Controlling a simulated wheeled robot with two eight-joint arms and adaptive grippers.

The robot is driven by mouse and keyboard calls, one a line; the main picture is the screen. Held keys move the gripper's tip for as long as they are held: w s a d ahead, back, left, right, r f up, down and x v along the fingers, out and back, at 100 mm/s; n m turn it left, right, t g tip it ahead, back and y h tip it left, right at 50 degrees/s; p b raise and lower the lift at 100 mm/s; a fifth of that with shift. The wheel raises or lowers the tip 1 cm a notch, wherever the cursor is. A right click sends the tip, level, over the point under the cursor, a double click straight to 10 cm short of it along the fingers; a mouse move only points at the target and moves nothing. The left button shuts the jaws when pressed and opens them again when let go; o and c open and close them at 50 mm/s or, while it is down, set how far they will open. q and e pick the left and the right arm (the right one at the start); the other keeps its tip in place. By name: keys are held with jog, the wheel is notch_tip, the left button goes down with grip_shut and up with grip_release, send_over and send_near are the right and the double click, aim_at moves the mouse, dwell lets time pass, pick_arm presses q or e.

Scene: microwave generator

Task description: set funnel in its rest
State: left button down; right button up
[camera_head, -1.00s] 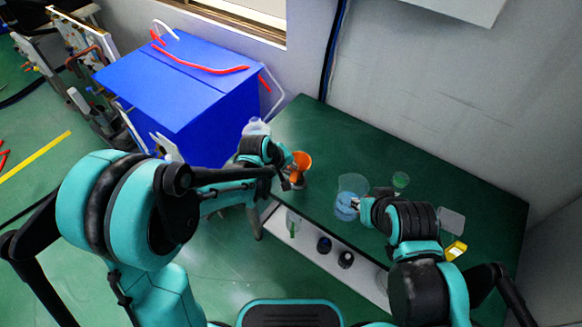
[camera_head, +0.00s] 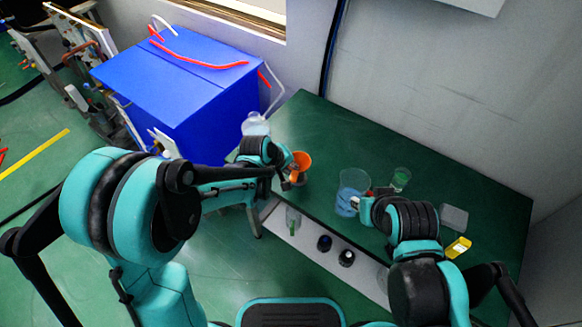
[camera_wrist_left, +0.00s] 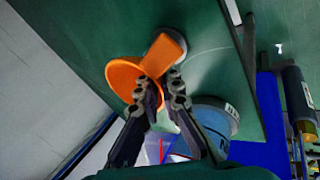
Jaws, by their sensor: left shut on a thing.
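The orange funnel (camera_head: 302,160) is at the table's left end, its wide mouth showing beside my left gripper (camera_head: 291,178). In the left wrist view the funnel (camera_wrist_left: 124,80) is at the fingertips of my left gripper (camera_wrist_left: 162,84), which is shut on it. An orange part overlaps a grey round piece (camera_wrist_left: 158,42) on the table, which may be the rest; whether they touch is unclear. My right gripper (camera_head: 356,204) is at a clear beaker (camera_head: 353,180) with blue contents; its fingers are too small to judge.
A small glass with green contents (camera_head: 401,179) stands behind my right arm. A clear box (camera_head: 454,217) and a yellow object (camera_head: 458,247) lie to the right. A pale jug (camera_head: 255,124) is left of the funnel. The back of the green table (camera_head: 345,130) is clear.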

pick_arm(q)
jog(key=shift+f, duration=0.35)
jog(key=c, duration=1.6)
grip_release()
jog(key=v, duration=1.2)
jog(key=s+a+m+y, duration=0.1)
jog(key=s+a+m, duration=0.1)
jog(key=s+a, duration=0.2)
jog(key=s+a+r+m+t+y, duration=0.1)
jog(key=s+a+m, duration=0.1)
jog(key=s+a, duration=0.3)
jog(key=s+a+r+m+t+y, duration=0.1)
jog(key=s+a+m+y, duration=0.1)
jog(key=s+a, duration=0.3)
jog(key=shift+s+r+m, duration=0.1)
jog(key=shift+s+m, duration=0.15)
jog(key=shift+m, duration=0.05)
